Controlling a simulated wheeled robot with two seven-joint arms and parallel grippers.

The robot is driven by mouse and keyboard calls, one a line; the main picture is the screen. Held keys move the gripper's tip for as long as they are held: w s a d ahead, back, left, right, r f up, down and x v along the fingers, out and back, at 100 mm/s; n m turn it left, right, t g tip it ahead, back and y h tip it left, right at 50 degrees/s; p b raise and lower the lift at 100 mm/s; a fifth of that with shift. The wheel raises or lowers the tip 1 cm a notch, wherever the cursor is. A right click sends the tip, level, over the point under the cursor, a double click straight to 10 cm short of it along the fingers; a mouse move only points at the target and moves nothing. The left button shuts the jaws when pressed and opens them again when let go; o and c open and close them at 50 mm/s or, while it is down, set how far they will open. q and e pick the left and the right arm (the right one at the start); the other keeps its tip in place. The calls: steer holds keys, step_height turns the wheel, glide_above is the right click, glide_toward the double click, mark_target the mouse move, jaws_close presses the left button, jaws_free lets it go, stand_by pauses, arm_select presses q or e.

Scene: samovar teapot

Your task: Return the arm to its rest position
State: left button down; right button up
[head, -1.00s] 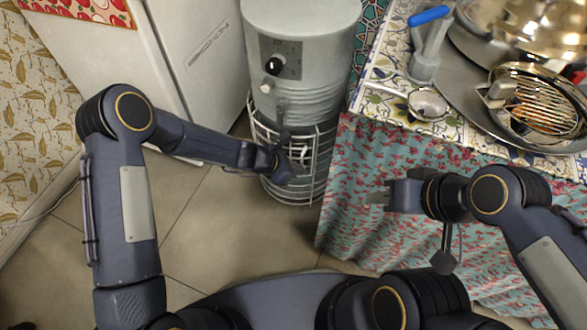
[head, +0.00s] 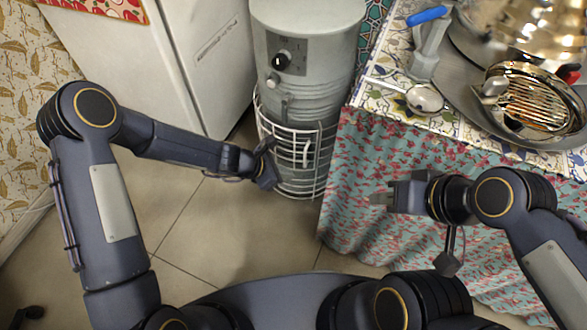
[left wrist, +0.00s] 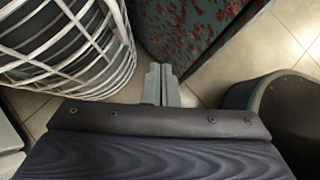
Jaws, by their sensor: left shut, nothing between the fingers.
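My left arm comes in from the left, bent at the elbow. Its gripper (head: 272,168) is in front of the white wire cage around the grey cylinder (head: 305,90). In the left wrist view the two grey fingers (left wrist: 161,84) are together with nothing between them, and the wire cage (left wrist: 70,45) is to their left. The left gripper appears apart from the cage. My right gripper (head: 382,198) is in front of the flowered curtain, empty as far as I can see; its finger gap is hard to make out.
A white fridge-like cabinet (head: 195,50) stands at the upper left. A tiled counter at the right holds a blue-handled tool (head: 427,40), a ladle (head: 425,99) and a metal tray (head: 470,100). The flowered curtain (head: 375,160) hangs below it. Tiled floor (head: 230,235) is open between.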

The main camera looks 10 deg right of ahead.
arm_select(q)
steer(key=s+r, duration=0.1)
steer(key=a+r, duration=0.1)
steer(key=s+a+r, duration=0.1)
steer(key=shift+s+a+r+p, duration=0.2)
steer(key=shift+s+r+p, duration=0.15)
steer(key=shift+r, duration=0.05)
steer(key=s+a+r+m+t, duration=0.1)
steer(key=s+a+r+m, duration=0.1)
steer(key=a+r+m, duration=0.5)
steer(key=s+a+r+m+t, duration=0.1)
steer(key=s+a+r+m, duration=0.2)
steer(key=r, duration=0.8)
steer(key=s+a+r+m+t+y, duration=0.1)
steer(key=s+a+r+m+y, duration=0.15)
steer(key=s+a+m, duration=0.45)
steer(key=s+a+r+m+t+y, duration=0.1)
steer(key=s+a+r+m+y, duration=0.15)
steer(key=s+a, duration=0.5)
step_height(320, 180, up, 29)
steer(key=s+d+p, duration=0.1)
steer(key=p, duration=2.8)
steer(key=shift+s+d+g+p, duration=0.15)
steer(key=shift+d+g+p, duration=0.15)
steer(key=shift+d+p, duration=0.05)
